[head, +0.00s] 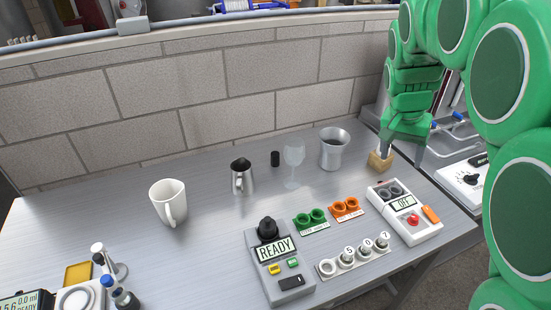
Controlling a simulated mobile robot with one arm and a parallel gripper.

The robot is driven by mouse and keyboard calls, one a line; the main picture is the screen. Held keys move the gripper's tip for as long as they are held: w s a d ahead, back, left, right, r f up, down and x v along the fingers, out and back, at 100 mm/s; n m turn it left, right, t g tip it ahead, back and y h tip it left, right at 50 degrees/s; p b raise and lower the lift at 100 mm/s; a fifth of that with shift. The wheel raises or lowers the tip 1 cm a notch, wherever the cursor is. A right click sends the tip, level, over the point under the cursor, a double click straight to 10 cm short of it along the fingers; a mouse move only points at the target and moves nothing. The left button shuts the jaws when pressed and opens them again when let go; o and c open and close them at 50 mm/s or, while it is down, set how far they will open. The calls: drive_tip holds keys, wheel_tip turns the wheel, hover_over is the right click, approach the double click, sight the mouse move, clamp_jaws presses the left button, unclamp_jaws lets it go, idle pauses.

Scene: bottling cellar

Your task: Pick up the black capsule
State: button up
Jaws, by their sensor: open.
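The black capsule (275,158) is a small dark upright cylinder on the grey metal table (225,245), near the back wall. It stands between a steel jug (243,181) on its left and a wine glass (293,158) on its right. My gripper (401,155) is at the right of the table, well to the right of the capsule, with its fingers apart. Its left finger is close to a small tan block (380,162); I cannot tell whether they touch.
A steel cup (334,150) stands between the glass and my gripper. A white mug (168,203) is at left. A READY device (279,265), green and orange ring holders, a numbered rack (353,261) and an OFF box (404,218) fill the front right. The block wall (200,95) bounds the back.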

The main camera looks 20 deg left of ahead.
drive_tip(key=w+a+f+t, duration=0.1)
drive_tip(key=w+a+f, duration=0.1)
drive_tip(key=w+a, duration=0.7)
drive_tip(key=m+t, duration=0.2)
hover_over(275, 154)
drive_tip(key=s, duration=0.2)
wheel_tip(275, 154, down, 19)
drive_tip(key=shift+w+a+f, duration=0.15)
drive_tip(key=shift+a+f, duration=0.3)
drive_tip(key=shift+f, duration=0.15)
drive_tip(key=shift+x, duration=3.8)
drive_tip(key=shift+a, duration=0.1)
drive_tip(key=shift+c, duration=0.2)
drive_tip(key=c, duration=0.6)
